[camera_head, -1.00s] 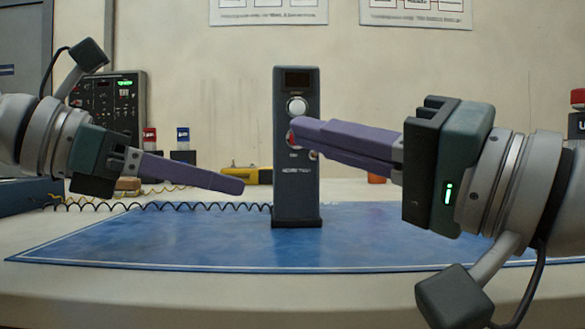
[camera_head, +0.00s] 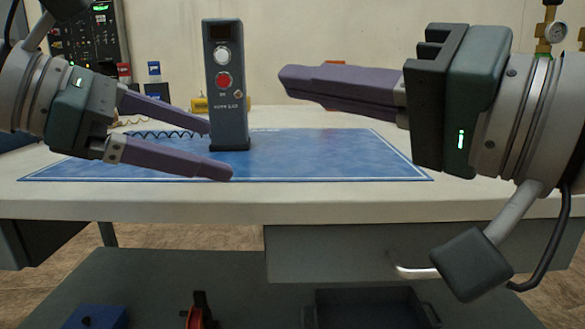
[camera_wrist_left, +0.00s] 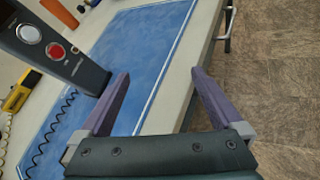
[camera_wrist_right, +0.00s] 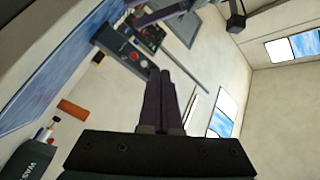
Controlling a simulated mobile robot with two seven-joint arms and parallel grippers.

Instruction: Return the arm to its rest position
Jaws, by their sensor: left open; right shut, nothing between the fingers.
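My left gripper (camera_head: 220,150) is open and empty in the head view, in front of and to the left of a dark upright device. Its two purple fingers also show spread in the left wrist view (camera_wrist_left: 160,88). My right gripper (camera_head: 284,80) is shut with nothing between its fingers, pointing left at the right of the device and apart from it. Its fingers lie together in the right wrist view (camera_wrist_right: 160,75). The device (camera_head: 228,120) has a white button and a red button and stands upright on the blue mat (camera_head: 330,150).
A coiled black cable (camera_wrist_left: 50,135) runs beside the device. A yellow object (camera_wrist_left: 16,98) lies behind it. A drawer with a metal handle (camera_head: 415,270) is under the table's front edge. A lower shelf holds a blue box (camera_head: 97,317) and a dark tray (camera_head: 365,295).

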